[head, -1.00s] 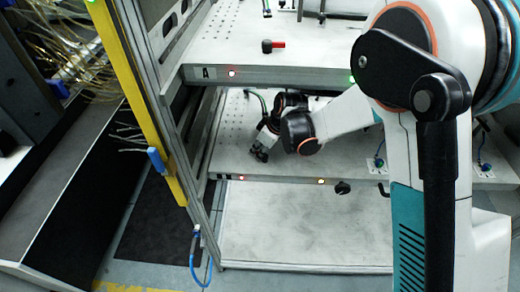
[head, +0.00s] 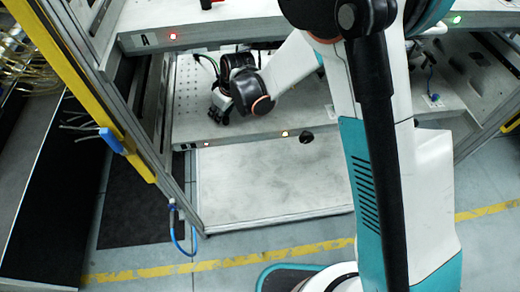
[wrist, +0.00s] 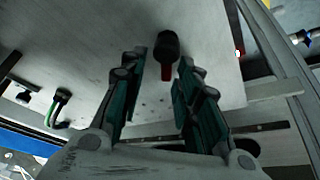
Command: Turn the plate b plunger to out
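The lower plate (head: 285,118) is a pale shelf under the upper plate, whose front edge carries the letter A. My gripper (head: 217,116) is over the left part of the lower plate, pointing down. In the wrist view my gripper (wrist: 162,68) is open, with its two green-and-black fingers apart. A plunger (wrist: 167,46) with a black head and a red part lies between the fingertips in the picture, against a pale plate. I see no contact and cannot tell its depth. In the head view my gripper and arm hide that spot.
The upper plate (head: 250,28) hangs close above my forearm. A yellow post (head: 80,75) stands at left. A green cable plug (wrist: 62,95) shows left in the wrist view.

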